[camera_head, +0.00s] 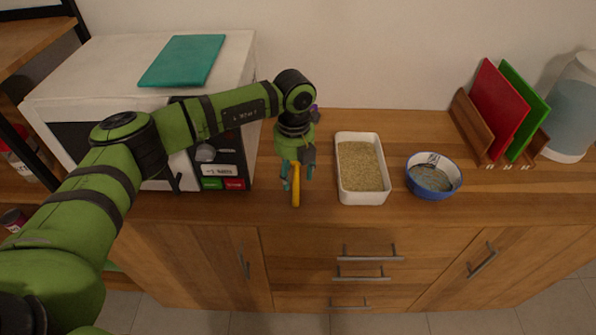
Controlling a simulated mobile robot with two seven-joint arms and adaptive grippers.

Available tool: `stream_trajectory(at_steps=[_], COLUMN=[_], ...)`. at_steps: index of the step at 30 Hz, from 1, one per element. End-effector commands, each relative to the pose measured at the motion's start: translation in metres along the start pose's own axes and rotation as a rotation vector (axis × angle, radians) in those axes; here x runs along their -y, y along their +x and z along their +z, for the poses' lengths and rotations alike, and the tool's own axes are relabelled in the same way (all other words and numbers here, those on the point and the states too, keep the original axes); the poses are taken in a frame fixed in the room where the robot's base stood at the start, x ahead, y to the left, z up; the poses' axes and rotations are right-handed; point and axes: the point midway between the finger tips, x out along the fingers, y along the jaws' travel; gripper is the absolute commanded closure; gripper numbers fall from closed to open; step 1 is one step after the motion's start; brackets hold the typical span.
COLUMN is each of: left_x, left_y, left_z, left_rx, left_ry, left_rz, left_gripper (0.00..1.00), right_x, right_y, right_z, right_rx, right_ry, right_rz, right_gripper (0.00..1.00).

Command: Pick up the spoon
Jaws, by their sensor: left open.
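A long, thin yellow-orange thing, which looks like the spoon (296,187), lies on the wooden counter left of the white tray. My left gripper (297,172) points down right over its far part and is open. The gripper hides the far end of the spoon. I cannot tell whether the fingers touch it. My right gripper is not in view.
A white tray (388,192) of grainy tan filling stands right of the gripper, with a blue-rimmed bowl (434,188) beyond it. A microwave (66,95) with a teal board (184,61) on top stands left. A board rack (472,128) and a large jar (573,110) stand right.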

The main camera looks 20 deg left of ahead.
Motion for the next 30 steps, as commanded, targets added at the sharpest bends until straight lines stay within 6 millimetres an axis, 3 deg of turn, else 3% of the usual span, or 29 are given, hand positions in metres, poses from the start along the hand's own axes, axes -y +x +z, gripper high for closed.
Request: stream_trajectory(at_steps=[3, 10, 19, 20, 23, 24, 30], left_x=[-0.001, -0.002, -0.001, -0.001, -0.001, -0.001, -0.001], left_y=[0.012, 0.046, 0.053, 0.053, 0.052, 0.052, 0.052], left_z=[-0.003, -0.004, -0.003, -0.003, -0.003, -0.003, -0.003], left_rx=[-0.005, -0.004, -0.002, -0.002, -0.002, -0.002, -0.002], left_ry=[0.002, 0.002, 0.003, 0.003, 0.003, 0.003, 0.003], left_rz=[0.000, -0.003, -0.006, -0.006, -0.006, -0.006, -0.006], left_gripper=[0.45, 0.45, 0.45, 0.53, 0.93, 1.00, 1.00], right_x=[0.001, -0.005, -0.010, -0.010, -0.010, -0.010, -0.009], right_y=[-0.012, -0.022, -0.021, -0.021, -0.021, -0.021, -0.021], right_z=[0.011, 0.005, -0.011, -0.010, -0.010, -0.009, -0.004], right_rx=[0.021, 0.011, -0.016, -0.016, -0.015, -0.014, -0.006], right_ry=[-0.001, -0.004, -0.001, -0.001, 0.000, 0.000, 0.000], right_rz=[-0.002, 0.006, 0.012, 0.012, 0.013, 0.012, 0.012], right_gripper=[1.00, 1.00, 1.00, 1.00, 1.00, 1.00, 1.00])
